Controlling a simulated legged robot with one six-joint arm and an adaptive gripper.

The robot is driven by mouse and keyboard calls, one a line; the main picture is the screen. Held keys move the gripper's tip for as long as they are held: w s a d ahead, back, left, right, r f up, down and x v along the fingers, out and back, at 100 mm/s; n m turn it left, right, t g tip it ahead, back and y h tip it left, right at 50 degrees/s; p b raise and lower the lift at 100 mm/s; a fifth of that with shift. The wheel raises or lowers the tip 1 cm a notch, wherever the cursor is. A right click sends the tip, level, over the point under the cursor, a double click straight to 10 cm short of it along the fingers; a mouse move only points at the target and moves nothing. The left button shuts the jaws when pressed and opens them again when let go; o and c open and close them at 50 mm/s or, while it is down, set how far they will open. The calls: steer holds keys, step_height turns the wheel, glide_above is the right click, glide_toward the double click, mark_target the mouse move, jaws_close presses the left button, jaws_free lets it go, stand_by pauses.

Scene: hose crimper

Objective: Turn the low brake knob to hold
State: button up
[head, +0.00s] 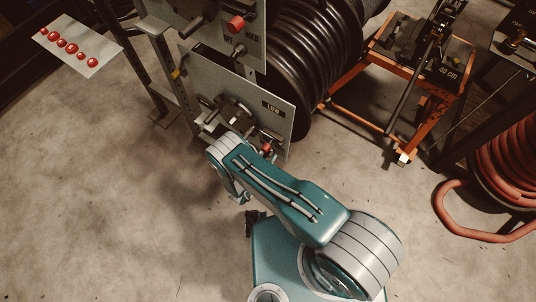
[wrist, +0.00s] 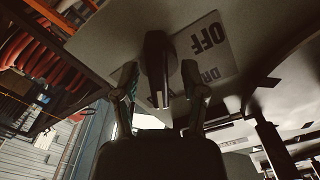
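The low panel (head: 190,82), a grey plate with a LOW label (head: 273,107), stands at the centre of the head view. In the wrist view a dark bar-shaped knob (wrist: 156,55) projects from a grey plate, beside a pale label reading OFF (wrist: 208,36). My gripper (wrist: 160,82) is open, with one finger to each side of the knob. Gaps show beside the knob, and I cannot tell whether either finger touches it. In the head view my arm covers part of the low panel's lower edge, and the fingers cannot be made out clearly.
An upper panel with a red knob (head: 236,24) is above the low one. A black hose reel (head: 312,65) stands close behind the panels. An orange frame (head: 425,130) and red coiled hose (head: 508,150) are at right.

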steer(key=shift+s, duration=0.1)
steer(key=v, duration=1.2)
stand_by(0.4)
